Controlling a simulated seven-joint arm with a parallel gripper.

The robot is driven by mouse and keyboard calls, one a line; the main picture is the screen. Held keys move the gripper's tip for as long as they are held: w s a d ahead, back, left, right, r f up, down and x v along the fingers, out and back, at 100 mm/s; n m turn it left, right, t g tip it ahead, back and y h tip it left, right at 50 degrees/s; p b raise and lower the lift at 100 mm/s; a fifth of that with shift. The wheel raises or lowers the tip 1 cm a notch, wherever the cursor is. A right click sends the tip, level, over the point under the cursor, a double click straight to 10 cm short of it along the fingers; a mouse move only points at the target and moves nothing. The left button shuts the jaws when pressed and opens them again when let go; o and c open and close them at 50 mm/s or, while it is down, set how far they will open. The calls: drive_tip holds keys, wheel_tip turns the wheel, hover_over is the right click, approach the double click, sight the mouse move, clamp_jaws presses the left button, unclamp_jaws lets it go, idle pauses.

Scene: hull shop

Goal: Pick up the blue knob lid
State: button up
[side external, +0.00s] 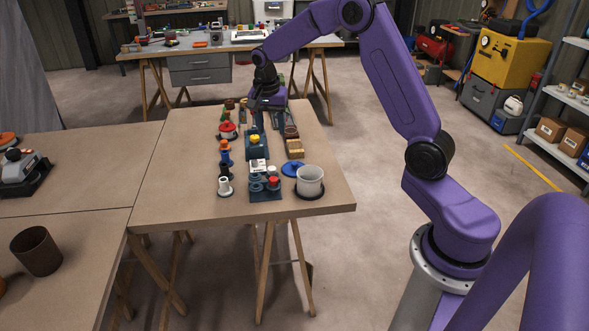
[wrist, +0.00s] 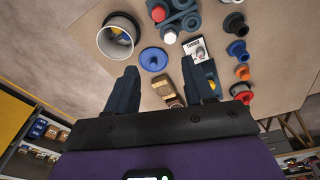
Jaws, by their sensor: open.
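The blue knob lid (side external: 291,169) is a flat blue disc with a small knob on top. It lies on the table beside the pale pot (side external: 310,182). In the wrist view the lid (wrist: 154,59) shows whole, near the tips of the fingers in the picture, with the pot (wrist: 107,38) to its upper left. My gripper (side external: 271,126) is open and empty, pointing down over the far part of the table, beyond the lid. In the wrist view its two fingers (wrist: 160,68) are spread wide. Nothing is between them in a grip.
A dark blue holder (side external: 265,195) with round parts and a red cap stands left of the lid. A wooden block (side external: 295,153) lies behind it. Several spools and cups (side external: 224,187) line the left. The table's (side external: 330,197) near right corner is bare.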

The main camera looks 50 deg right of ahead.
drive_tip(key=w+d+f+m, duration=0.25)
drive_tip(key=d+m, duration=0.25)
drive_tip(key=d, duration=0.6)
approach(295, 163)
drive_tip(key=shift+m, duration=0.3)
drive_tip(key=f, duration=0.8)
drive_tip(key=shift+w+d+f, duration=0.2)
drive_tip(key=shift+d+f, duration=0.05)
drive_tip(key=shift+d, duration=0.15)
clamp_jaws()
